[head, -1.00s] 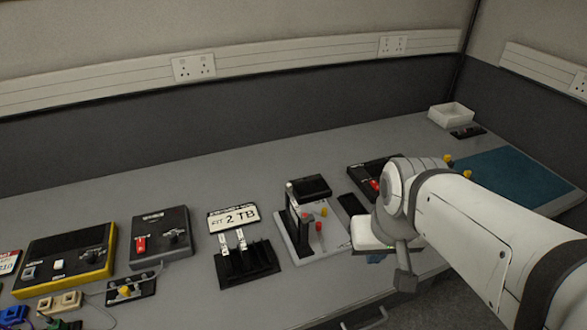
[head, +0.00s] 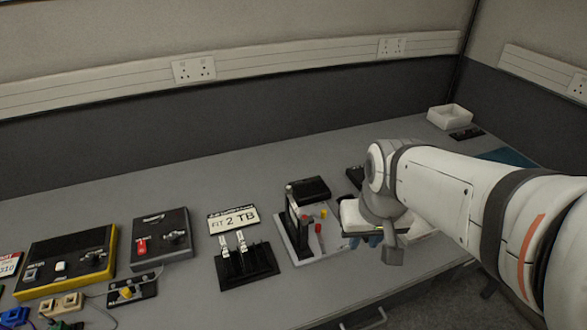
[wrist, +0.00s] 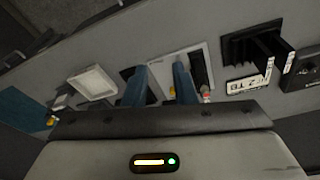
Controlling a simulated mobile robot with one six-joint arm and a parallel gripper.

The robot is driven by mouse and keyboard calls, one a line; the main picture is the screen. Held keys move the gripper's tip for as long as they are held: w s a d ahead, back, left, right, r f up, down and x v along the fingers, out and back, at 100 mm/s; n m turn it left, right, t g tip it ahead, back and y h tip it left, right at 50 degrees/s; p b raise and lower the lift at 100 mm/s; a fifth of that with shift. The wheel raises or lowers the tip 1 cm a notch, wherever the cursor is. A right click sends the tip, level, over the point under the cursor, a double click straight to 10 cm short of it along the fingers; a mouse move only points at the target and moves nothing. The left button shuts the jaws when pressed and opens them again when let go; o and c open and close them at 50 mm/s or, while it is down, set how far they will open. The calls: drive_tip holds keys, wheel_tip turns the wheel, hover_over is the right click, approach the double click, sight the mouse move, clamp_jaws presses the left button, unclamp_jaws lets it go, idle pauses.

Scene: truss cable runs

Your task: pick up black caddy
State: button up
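A black stand with upright slots (head: 247,266) sits mid-table in front of a "FIT 2 TB" sign (head: 233,220); it also shows at the upper right of the wrist view (wrist: 238,46). I cannot tell for sure which black part is the caddy.
A yellow-edged black box (head: 65,262) and a dark box with a red switch (head: 160,238) stand at the left. A pale tray (wrist: 93,84) lies left of the fingers.

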sight(299, 211)
drive_tip(key=o, duration=0.6)
drive_tip(key=shift+n+g, duration=0.6)
drive_tip(key=shift+n, duration=0.2)
drive_tip(key=w+a+p, duration=0.1)
drive_tip(key=w, duration=0.2)
drive_tip(key=w+a+f, duration=0.1)
drive_tip(key=w+a, duration=0.1)
drive_tip(key=w, duration=0.2)
drive_tip(key=w+a+p, duration=0.1)
drive_tip(key=w, duration=0.3)
drive_tip(key=shift+w+a+f+p, duration=0.1)
drive_tip(key=shift+a+f+p, duration=0.05)
drive_tip(key=shift+f+p, duration=0.2)
drive_tip(key=shift+n+g, duration=0.6)
drive_tip(key=shift+n, duration=0.2)
drive_tip(key=w+a+f+p, duration=0.1)
drive_tip(key=w+a+f, duration=0.1)
drive_tip(key=w+f, duration=0.1)
drive_tip(key=w+a+f, duration=0.2)
drive_tip(key=w+f, duration=0.1)
drive_tip(key=w+a+f+p, duration=0.1)
drive_tip(key=w+a+f, duration=0.2)
drive_tip(key=shift+w+f+p, duration=0.15)
drive_tip(key=shift+f+p, duration=0.2)
drive_tip(key=shift+w+a+f+p, duration=0.15)
drive_tip(key=shift+f+p, duration=0.35)
drive_tip(key=shift+f, duration=1.35)
drive_tip(key=shift+s+a+f+p, duration=0.1)
drive_tip(key=shift+f+p, duration=0.35)
drive_tip(key=shift+f, duration=1.35)
